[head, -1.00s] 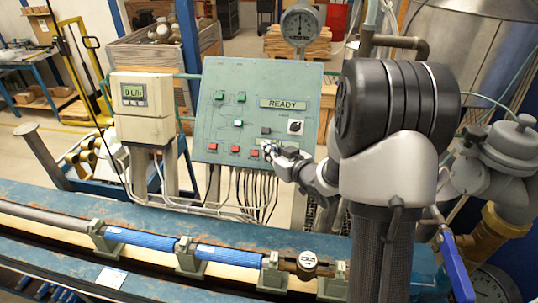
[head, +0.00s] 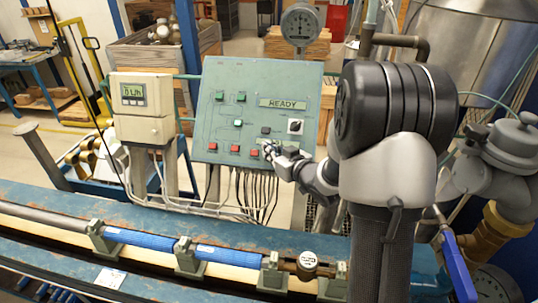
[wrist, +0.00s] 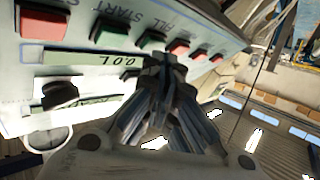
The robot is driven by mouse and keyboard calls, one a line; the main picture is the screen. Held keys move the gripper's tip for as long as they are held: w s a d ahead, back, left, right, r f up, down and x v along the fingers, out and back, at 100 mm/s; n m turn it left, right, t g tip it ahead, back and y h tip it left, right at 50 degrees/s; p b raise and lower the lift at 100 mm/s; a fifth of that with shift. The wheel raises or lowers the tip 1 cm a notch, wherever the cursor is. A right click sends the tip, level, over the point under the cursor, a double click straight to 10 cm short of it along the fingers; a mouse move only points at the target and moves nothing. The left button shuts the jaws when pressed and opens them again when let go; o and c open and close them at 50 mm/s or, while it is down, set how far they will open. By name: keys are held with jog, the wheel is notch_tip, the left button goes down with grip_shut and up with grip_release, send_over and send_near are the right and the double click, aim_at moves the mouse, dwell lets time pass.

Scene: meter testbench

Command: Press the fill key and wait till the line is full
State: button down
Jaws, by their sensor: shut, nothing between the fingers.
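The teal control panel (head: 210,125) stands upright behind the bench, its display (head: 283,104) reading READY. My gripper (head: 268,148) is shut and empty at the panel's lower right, beside the row of red keys (head: 235,149). Another green key (wrist: 108,33) is by START lettering. I cannot tell whether the fingertips touch a key. A small readout (wrist: 110,60) shows 0.0 L. The line with blue pipe sections (head: 140,238) lies along the bench.
A grey meter unit (head: 142,110) with a small screen stands left of the panel. A rotary knob (head: 295,126) sits right of the keys. Pipes and a blue-handled valve (head: 457,268) are at the right.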

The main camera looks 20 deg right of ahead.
jog(key=shift+w+d+f, duration=0.15)
jog(key=shift+w+f, duration=0.05)
jog(key=shift+f, duration=0.1)
dwell(0.4)
jog(key=shift+r, duration=0.1)
jog(key=shift+s+a+r, duration=0.35)
jog(key=shift+s+r, duration=0.1)
jog(key=shift+s, duration=0.05)
dwell(0.4)
jog(key=shift+s+a+r+p, duration=0.4)
jog(key=shift+s+a+r, duration=0.15)
jog(key=shift+s+r, duration=0.3)
jog(key=shift+s+a+r+p, duration=0.4)
jog(key=shift+s+a+r, duration=0.1)
jog(key=shift+s+r, duration=0.3)
